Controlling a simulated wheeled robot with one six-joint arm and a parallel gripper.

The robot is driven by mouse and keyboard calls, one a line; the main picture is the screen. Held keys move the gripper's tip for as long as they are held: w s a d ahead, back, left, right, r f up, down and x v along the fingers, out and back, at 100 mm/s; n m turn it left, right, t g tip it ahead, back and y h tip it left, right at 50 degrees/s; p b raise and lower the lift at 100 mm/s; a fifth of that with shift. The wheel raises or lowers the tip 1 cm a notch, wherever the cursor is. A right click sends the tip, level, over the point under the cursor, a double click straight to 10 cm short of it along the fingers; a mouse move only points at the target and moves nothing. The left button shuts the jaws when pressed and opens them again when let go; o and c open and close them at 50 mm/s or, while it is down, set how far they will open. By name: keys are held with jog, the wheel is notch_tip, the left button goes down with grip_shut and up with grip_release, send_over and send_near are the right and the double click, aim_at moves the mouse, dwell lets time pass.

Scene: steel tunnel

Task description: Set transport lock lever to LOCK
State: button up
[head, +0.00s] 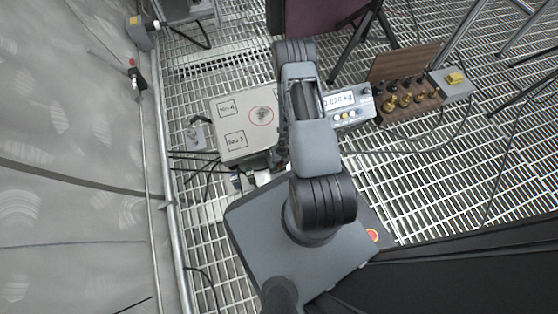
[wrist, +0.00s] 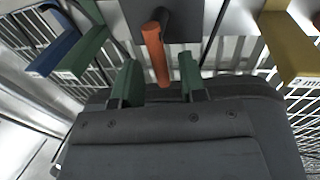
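In the wrist view, an orange-red lever (wrist: 157,55) comes out of a dark grey block (wrist: 180,18) and points down toward my gripper. My gripper (wrist: 160,82) has two green fingertips, one on each side of the lever's end. The fingers stand apart with a visible gap on both sides of the lever, so the gripper is open and not clamping it. No LOCK marking can be read. In the head view my arm hides the lever and the gripper.
In the wrist view, a blue handle (wrist: 55,52) and a green handle (wrist: 84,52) stand left, and a yellow handle (wrist: 290,50) stands right. In the head view, a labelled box (head: 240,122), a digital meter (head: 347,108) and a wooden terminal board (head: 408,80) sit on the grating.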

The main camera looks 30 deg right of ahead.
grip_shut()
jog(key=n+p, duration=0.2)
jog(key=p, duration=0.1)
jog(key=shift+d+r, duration=0.25)
jog(key=shift+d, duration=0.15)
jog(key=n+p, duration=0.1)
jog(key=n, duration=0.1)
jog(key=d+n+g+p, duration=0.1)
jog(key=n+p, duration=0.1)
jog(key=shift+w+f, duration=0.1)
jog(key=shift+w, duration=0.05)
jog(key=n, duration=0.3)
jog(key=w+d+n+g, duration=0.1)
jog(key=n, duration=0.1)
jog(key=shift+d+f+h, duration=0.1)
jog(key=shift+f+h, duration=0.1)
jog(key=shift+h, duration=0.1)
jog(key=n, duration=0.2)
jog(key=w+n+b, duration=0.1)
jog(key=shift+d+n+h, duration=0.25)
jog(key=shift+n+h, duration=0.05)
jog(key=shift+n, duration=0.1)
jog(key=shift+w+d+n+g+h+b, duration=0.1)
jog(key=shift+w+n+g+h+b, duration=0.1)
jog(key=shift+n, duration=0.5)
jog(key=shift+w+n+g+h+b, duration=0.1)
jog(key=shift+w+n+b, duration=0.1)
jog(key=shift+n, duration=0.8)
